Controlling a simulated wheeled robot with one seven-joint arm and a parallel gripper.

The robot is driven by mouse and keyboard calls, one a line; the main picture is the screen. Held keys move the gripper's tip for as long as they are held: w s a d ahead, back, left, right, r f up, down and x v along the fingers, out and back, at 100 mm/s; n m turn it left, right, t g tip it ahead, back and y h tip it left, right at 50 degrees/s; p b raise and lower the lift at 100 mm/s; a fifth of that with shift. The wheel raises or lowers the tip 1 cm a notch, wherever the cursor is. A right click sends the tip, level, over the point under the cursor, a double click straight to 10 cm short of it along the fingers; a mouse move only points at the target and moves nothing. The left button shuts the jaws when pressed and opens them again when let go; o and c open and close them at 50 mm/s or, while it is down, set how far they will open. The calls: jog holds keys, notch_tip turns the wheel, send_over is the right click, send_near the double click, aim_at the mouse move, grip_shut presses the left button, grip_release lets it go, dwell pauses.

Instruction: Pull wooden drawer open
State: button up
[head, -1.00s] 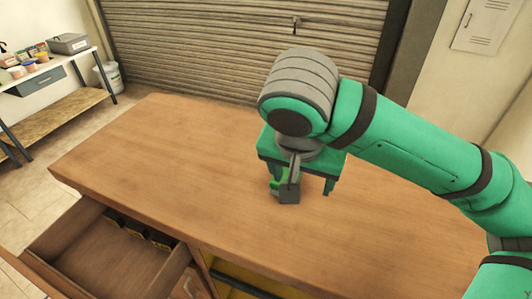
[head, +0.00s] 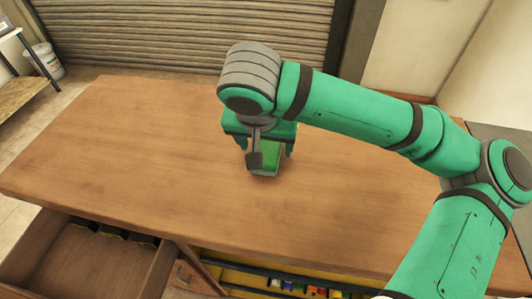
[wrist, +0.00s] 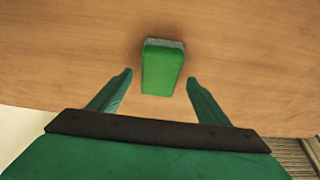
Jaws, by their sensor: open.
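The wooden drawer (head: 85,265) is at the lower left of the head view, pulled out from under the brown bench top (head: 130,150). Its floor is mostly bare, with several small dark items (head: 112,233) at its back, partly under the bench edge. My gripper (head: 265,148) is over the bench top, well away from the drawer, pointing down. Its fingers are spread, and they also show in the wrist view (wrist: 159,77). A green block with a grey edge (head: 266,158) is below the fingers; in the wrist view it (wrist: 161,70) appears between and beyond the fingertips, apart from both.
Right of the drawer, an open yellow-lined bay (head: 240,275) under the bench holds several small coloured items (head: 310,290). A roller shutter (head: 180,35) stands behind the bench. A white bucket (head: 47,62) is at the far left. Most of the bench top is clear.

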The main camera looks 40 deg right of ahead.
aim_at(268, 149)
jog(key=x, duration=0.3)
jog(key=shift+d+f, duration=0.15)
jog(key=shift+f, duration=0.15)
jog(key=shift+w, duration=0.1)
jog(key=shift+f, duration=0.1)
jog(key=shift+w, duration=0.1)
jog(key=c, duration=1.2)
jog(key=shift+c, duration=0.2)
jog(key=shift+s+d, duration=0.1)
jog(key=shift+s, duration=0.1)
